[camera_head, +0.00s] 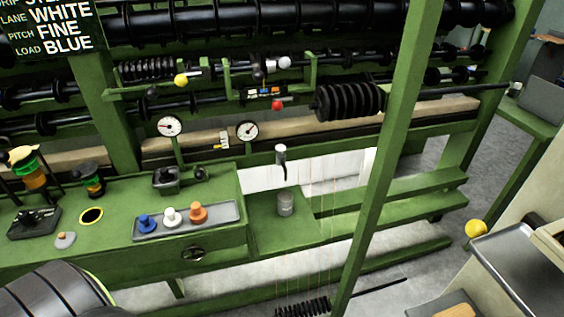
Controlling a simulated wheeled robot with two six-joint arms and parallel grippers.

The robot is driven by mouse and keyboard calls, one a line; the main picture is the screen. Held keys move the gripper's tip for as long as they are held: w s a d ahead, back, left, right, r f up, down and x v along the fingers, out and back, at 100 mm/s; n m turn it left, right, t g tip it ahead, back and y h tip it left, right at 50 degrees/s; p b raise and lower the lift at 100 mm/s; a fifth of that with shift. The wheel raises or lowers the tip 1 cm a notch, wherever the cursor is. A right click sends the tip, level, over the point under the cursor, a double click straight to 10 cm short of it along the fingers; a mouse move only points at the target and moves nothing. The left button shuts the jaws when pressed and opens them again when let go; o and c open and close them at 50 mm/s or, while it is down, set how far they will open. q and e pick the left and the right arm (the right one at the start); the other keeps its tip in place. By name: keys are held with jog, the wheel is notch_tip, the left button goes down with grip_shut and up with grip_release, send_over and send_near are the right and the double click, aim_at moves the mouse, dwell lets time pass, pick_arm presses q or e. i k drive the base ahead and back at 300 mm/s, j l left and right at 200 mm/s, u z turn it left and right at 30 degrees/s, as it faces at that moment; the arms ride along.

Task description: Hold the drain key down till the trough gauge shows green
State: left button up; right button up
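Two round white dial gauges stand on green posts behind the bench: a left gauge (171,126) and a right gauge (247,130). I cannot tell which is the trough gauge, and I see no clear green reading on either. A black block with a small knob (166,178) sits on the green bench, and a black device (35,222) sits at its left end. I cannot tell whether either is the drain key. Neither of my grippers is in view.
A grey tray (223,219) holds blue, white and orange pegs. A white-topped spout (281,160) hangs above a grey cup (286,203). A slanted green post (391,150) crosses the right side. A metal tray (515,262) is at the lower right.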

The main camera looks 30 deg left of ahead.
aim_at(280, 148)
jog(key=u, duration=1.25)
